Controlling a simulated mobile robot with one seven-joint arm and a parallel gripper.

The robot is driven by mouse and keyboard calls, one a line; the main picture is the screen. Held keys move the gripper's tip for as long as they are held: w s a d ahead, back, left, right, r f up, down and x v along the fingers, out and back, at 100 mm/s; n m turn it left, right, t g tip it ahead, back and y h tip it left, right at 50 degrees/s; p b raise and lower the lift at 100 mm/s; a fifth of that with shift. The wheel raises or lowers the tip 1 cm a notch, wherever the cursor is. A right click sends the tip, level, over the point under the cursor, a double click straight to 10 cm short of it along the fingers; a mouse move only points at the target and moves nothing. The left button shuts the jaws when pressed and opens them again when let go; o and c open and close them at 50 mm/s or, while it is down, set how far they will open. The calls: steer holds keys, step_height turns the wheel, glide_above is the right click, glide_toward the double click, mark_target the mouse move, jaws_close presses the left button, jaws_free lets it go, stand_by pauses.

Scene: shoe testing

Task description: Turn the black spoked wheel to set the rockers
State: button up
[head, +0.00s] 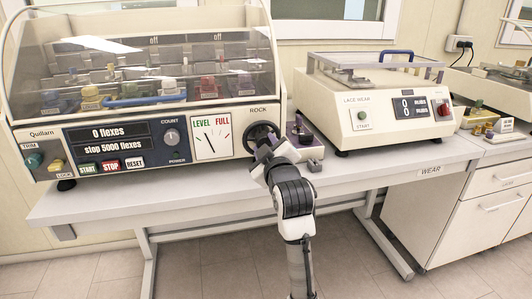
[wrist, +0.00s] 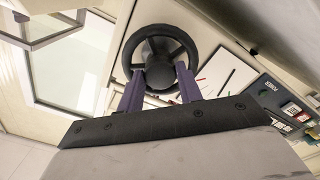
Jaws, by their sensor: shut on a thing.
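The black spoked wheel (head: 262,134) is on the front of the flex machine, under the ROCK label and right of the LEVEL/FULL dial (head: 211,137). My gripper (head: 265,145) is at the wheel in the head view and covers its lower part. In the wrist view the wheel (wrist: 143,50) shows its rim, spokes and hub, and my gripper's two purple fingers (wrist: 160,85) are closed on its lower part. The rockers (head: 140,85) sit inside the machine behind a clear cover. The dial's needle points to the upper left, toward LEVEL.
The display (head: 104,138) reads 0 flexes, stop 5000 flexes. START, STOP and RESET buttons (head: 110,166) sit below it. A purple-topped device (head: 303,135) stands close right of the wheel. The lace wear machine (head: 375,110) stands farther right. The table's front strip (head: 150,197) is clear.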

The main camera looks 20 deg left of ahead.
steer(key=n+b, duration=0.9)
steer(key=n, duration=1.2)
steer(key=shift+n+b, duration=0.3)
steer(key=shift+b, duration=0.05)
steer(key=shift+n, duration=0.3)
steer(key=o, duration=1)
